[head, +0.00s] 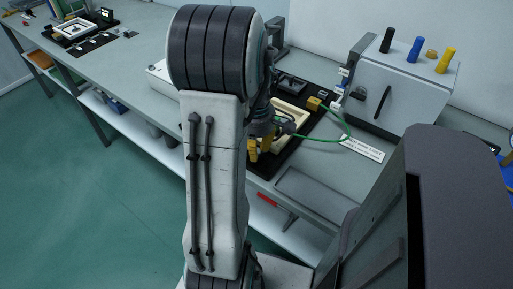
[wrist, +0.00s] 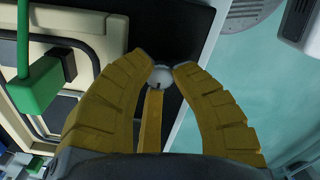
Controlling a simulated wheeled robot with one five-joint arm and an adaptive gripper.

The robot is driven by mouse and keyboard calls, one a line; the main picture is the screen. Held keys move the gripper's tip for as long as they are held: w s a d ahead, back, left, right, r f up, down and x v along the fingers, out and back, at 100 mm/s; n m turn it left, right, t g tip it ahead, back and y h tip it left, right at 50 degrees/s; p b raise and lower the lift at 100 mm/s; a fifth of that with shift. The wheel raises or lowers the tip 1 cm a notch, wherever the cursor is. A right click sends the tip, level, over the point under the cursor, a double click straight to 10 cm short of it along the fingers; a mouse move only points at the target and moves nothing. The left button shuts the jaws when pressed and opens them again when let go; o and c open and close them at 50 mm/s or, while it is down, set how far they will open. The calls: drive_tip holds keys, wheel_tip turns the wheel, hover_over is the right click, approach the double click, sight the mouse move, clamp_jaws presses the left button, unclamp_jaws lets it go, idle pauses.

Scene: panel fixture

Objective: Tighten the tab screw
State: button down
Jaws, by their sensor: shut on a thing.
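My gripper (wrist: 160,70) has yellow ribbed fingers closed around a small round pale-grey head with a dark notch, which looks like the tab screw (wrist: 160,77). The head sits between the fingertips, in front of a black surface. In the head view my gripper (head: 253,149) shows as a small yellow patch by the near edge of the black board, partly behind my arm; the screw is hidden there. The cream panel fixture (head: 292,115) lies on the black board. Its cream frame (wrist: 75,25) also shows at the left of the wrist view.
A green connector (wrist: 35,90) stands close to the left finger. A green cable (head: 315,139) runs across the board. A grey box with coloured plugs (head: 400,80) and a white label card (head: 362,149) stand at right. The bench edge lies just right of my gripper in the wrist view.

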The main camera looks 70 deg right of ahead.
drive_tip(key=shift+a+f, duration=0.15)
drive_tip(key=shift+a, duration=0.05)
drive_tip(key=c, duration=1.3)
unclamp_jaws()
drive_tip(key=shift+w, duration=0.15)
drive_tip(key=shift+d+n, duration=0.1)
drive_tip(key=shift+n, duration=0.2)
